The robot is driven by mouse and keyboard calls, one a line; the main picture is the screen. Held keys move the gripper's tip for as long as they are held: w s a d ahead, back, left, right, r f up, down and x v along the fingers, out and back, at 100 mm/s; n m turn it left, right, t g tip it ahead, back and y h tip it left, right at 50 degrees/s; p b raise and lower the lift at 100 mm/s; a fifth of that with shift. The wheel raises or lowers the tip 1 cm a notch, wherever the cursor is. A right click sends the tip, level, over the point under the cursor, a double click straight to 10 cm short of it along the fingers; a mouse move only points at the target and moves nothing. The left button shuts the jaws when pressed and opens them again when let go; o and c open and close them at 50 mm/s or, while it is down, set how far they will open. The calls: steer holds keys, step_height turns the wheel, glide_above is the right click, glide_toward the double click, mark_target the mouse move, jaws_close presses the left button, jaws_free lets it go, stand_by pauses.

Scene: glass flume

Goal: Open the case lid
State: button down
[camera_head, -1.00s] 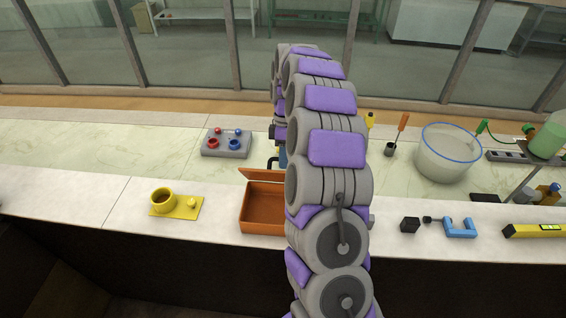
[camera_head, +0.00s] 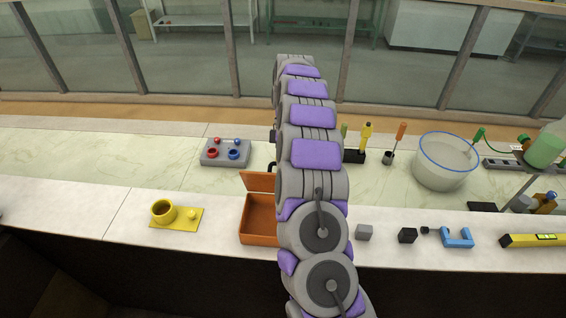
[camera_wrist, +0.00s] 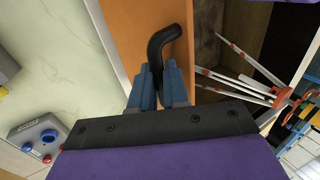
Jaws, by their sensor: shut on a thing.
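The orange case (camera_head: 247,225) sits on the pale counter in the head view, partly hidden by my arm. Its lid (camera_head: 256,182) stands raised along the far side, and the box is open below it. In the wrist view the orange lid (camera_wrist: 128,30) fills the upper middle, with a bent black handle (camera_wrist: 170,38) on it. My gripper (camera_wrist: 157,75) has its blue fingers shut around the handle's lower end. In the head view my arm hides the gripper. The case interior (camera_wrist: 207,50) shows at the right of the wrist view, with red and white items inside.
A grey panel with red and blue knobs (camera_head: 225,153) stands behind the case. A yellow cup (camera_head: 163,211) on a yellow plate is to the left. A grey cube (camera_head: 364,232), a black cube (camera_head: 407,235) and a blue bracket (camera_head: 457,237) lie to the right. A glass basin (camera_head: 445,165) stands farther right.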

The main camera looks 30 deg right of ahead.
steer(key=shift+s+f, duration=0.1)
steer(key=shift+f, duration=0.3)
steer(key=c, duration=1.6)
jaws_free()
steer(key=o, duration=0.5)
steer(key=shift+w+d, duration=0.25)
steer(key=shift+w, duration=0.05)
steer(key=shift+r, duration=0.2)
steer(key=p+v, duration=1.1)
steer(key=p, duration=0.6)
steer(key=shift+w+d+r+p, duration=0.2)
steer(key=shift+w+r+p, duration=0.1)
